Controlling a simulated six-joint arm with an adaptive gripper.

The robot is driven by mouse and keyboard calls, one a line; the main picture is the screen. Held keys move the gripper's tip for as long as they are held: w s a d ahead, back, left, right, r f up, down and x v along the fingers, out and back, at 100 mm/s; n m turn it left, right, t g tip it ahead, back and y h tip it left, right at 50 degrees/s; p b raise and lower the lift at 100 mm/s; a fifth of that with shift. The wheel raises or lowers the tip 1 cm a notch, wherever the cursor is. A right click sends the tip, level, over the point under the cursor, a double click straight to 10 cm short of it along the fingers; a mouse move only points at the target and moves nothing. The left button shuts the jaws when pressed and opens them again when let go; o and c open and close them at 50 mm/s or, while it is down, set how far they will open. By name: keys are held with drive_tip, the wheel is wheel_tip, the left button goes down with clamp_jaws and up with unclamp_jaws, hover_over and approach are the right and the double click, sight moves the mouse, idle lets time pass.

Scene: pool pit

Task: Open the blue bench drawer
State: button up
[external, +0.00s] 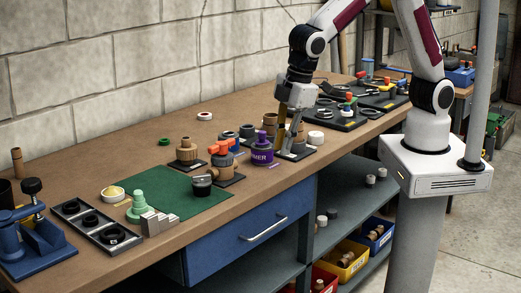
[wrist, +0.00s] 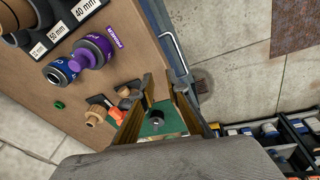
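The blue bench drawer (external: 215,257) is under the front edge of the workbench and looks shut. Its silver bar handle (external: 264,230) runs along the front; in the wrist view the handle (wrist: 174,50) shows beyond the bench edge, just above and right of my fingertips. My gripper (external: 287,148) points down over the bench, behind and above the drawer, apart from the handle. In the wrist view my gripper (wrist: 160,77) has its two fingers apart, with nothing held between them. The drawer's inside is hidden.
A purple primer can (external: 262,152) and several pipe fittings stand around my gripper. A green mat (external: 180,196) lies left of it. Yellow (external: 352,265) and blue (external: 377,238) bins sit on the lower shelf. The floor before the drawer looks clear.

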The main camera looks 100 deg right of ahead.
drive_tip(key=n, duration=0.2)
approach(270, 227)
drive_tip(key=w+a, duration=0.1)
drive_tip(key=a, duration=0.1)
drive_tip(key=shift+s+d+n+g+h, duration=0.1)
drive_tip(key=shift+d+n+g+h, duration=0.3)
drive_tip(key=shift+d+h, duration=0.15)
drive_tip(key=shift+f, duration=0.1)
drive_tip(key=shift+x, duration=3.75)
clamp_jaws()
